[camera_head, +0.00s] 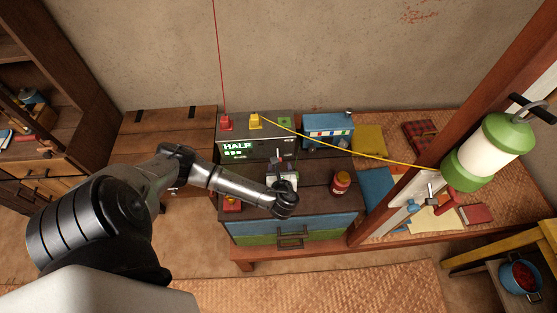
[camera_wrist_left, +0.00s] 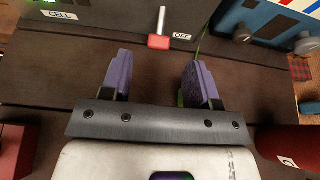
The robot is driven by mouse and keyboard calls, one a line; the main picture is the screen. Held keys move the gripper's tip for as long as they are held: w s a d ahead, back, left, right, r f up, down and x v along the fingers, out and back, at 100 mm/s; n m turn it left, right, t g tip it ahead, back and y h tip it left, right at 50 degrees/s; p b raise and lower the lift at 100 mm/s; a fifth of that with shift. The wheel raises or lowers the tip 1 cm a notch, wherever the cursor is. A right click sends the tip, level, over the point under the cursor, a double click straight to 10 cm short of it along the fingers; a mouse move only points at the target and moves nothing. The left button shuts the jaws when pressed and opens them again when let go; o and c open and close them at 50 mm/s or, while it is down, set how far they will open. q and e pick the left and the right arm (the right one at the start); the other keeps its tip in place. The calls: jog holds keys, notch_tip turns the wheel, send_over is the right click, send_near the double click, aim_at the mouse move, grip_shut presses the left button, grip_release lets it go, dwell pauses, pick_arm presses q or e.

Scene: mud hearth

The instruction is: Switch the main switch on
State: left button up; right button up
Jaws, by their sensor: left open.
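A small lever switch with a red block and a pale stem (camera_wrist_left: 159,40) shows in the left wrist view on the front of a dark box, beside a white "OFF" label (camera_wrist_left: 181,36). The dark box (camera_head: 240,150) carries lit "HALP" lettering in the head view. My left gripper (camera_wrist_left: 160,78) is open and empty, with its two purple fingers apart and pointing toward the box. The switch lies beyond the fingertips, between their lines, and is not touched. In the head view my left gripper (camera_head: 281,165) is just in front of the box, hiding part of its front. My right gripper is not in view.
A blue device (camera_head: 328,131) stands right of the dark box. A red jar (camera_head: 340,183) stands on the dark wooden chest top (camera_head: 315,200). A yellow cable (camera_head: 345,145) runs right toward a green-and-white lantern (camera_head: 488,150). A wooden post (camera_head: 440,140) rises at right.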

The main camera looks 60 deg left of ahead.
aim_at(278, 155)
pick_arm(q)
jog(key=shift+x, duration=2.95)
jog(key=shift+c, duration=0.4)
